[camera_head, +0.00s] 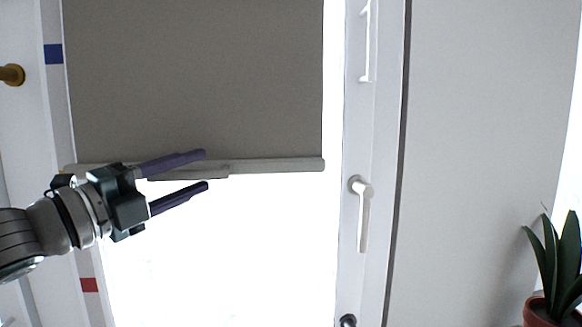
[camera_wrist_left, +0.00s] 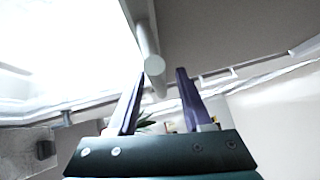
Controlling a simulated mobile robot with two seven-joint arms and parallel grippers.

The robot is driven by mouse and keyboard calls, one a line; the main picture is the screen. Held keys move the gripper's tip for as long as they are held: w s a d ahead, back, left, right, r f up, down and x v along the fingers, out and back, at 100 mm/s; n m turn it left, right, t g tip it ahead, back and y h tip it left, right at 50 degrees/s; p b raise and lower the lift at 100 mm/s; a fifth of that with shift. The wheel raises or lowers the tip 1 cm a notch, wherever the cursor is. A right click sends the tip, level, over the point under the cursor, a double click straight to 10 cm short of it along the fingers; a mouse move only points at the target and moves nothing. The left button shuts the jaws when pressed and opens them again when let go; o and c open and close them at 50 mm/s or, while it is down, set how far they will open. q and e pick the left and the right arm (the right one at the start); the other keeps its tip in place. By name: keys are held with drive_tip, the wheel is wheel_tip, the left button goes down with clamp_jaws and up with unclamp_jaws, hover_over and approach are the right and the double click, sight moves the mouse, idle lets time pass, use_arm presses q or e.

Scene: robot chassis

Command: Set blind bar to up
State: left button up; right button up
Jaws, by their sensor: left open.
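The blind bar (camera_head: 280,165) is a pale grey horizontal rail along the lower edge of the grey blind (camera_head: 200,80), with a short handle piece under its left part. The blind hangs partway down the bright window. My left gripper (camera_head: 206,170) is open at the left part of the bar, with one dark finger level with the bar and the other below it. In the left wrist view, the bar (camera_wrist_left: 146,40) with its round end appears between the two open fingers (camera_wrist_left: 160,80). Contact cannot be told. My right gripper is not in view.
A blue mark (camera_head: 53,54) and a red mark (camera_head: 89,285) are on the left frame. A white window handle (camera_head: 363,215) stands right of the blind. A potted plant (camera_head: 560,265) is at the lower right. The space below the bar is clear.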

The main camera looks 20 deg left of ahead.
use_arm(q)
clamp_jaws()
idle(0.4)
idle(1.0)
